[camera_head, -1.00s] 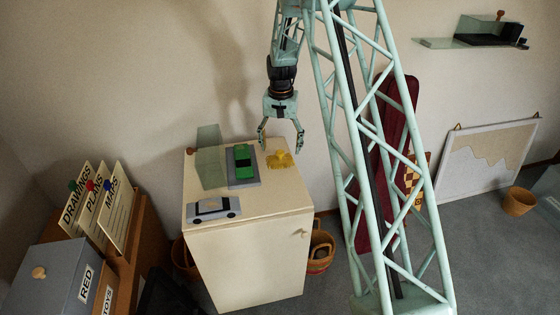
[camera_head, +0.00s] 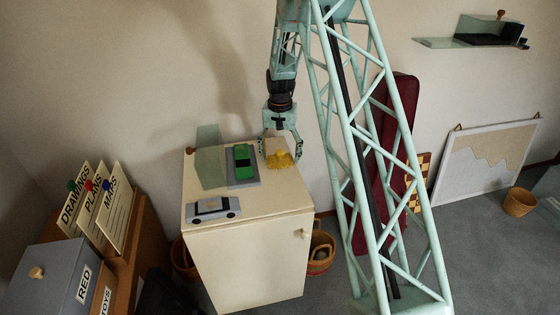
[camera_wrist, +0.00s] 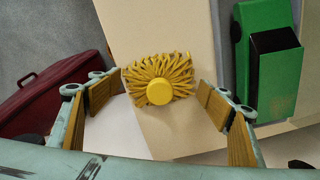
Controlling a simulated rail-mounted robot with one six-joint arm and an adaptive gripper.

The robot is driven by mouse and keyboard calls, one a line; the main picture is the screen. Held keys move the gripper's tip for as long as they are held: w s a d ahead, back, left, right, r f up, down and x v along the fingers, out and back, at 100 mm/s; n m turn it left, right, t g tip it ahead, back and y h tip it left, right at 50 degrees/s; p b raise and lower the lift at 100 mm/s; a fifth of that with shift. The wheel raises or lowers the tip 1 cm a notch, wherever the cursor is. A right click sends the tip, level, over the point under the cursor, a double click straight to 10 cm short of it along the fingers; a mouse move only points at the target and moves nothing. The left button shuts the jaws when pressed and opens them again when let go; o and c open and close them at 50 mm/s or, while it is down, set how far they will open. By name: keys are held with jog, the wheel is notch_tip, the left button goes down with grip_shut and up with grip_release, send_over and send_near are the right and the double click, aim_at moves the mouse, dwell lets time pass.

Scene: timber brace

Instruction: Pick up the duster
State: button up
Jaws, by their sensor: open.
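The duster (camera_head: 281,160) is a yellow, tufted thing lying near the back right corner of the cream cabinet top. In the wrist view the duster (camera_wrist: 158,80) shows its round yellow knob, with strands fanning out around it. My gripper (camera_head: 281,155) is low over the duster, with one finger on either side of it. In the wrist view my gripper (camera_wrist: 160,95) has its wood-padded fingers wide apart. The duster lies between and slightly beyond the fingertips, and no pad clearly touches it. The exact height of the fingertips above the cabinet top is hard to tell.
A green toy car (camera_head: 242,160) on a grey base stands left of the duster, beside a greenish glass panel (camera_head: 210,166). A silver car piece (camera_head: 212,208) lies at the cabinet's (camera_head: 245,250) front left. The wall is close behind. A dark red case (camera_head: 385,160) leans at right.

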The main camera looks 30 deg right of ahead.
aim_at(280, 151)
jog(key=shift+c, duration=0.4)
jog(key=c, duration=0.8)
jog(key=shift+o, duration=0.2)
jog(key=shift+r, duration=0.2)
jog(key=shift+r+p, duration=0.35)
jog(key=shift+r, duration=1.3)
jog(key=s+a, duration=0.1)
jog(key=s, duration=0.4)
jog(key=s+a+r, duration=0.1)
jog(key=s+a, duration=0.1)
jog(key=s, duration=0.3)
jog(key=s+a+p, duration=0.1)
jog(key=s, duration=0.4)
jog(key=shift+s+a+r, duration=0.15)
jog(key=shift+s+a, duration=0.05)
jog(key=o, duration=0.3)
jog(key=shift+c, duration=0.8)
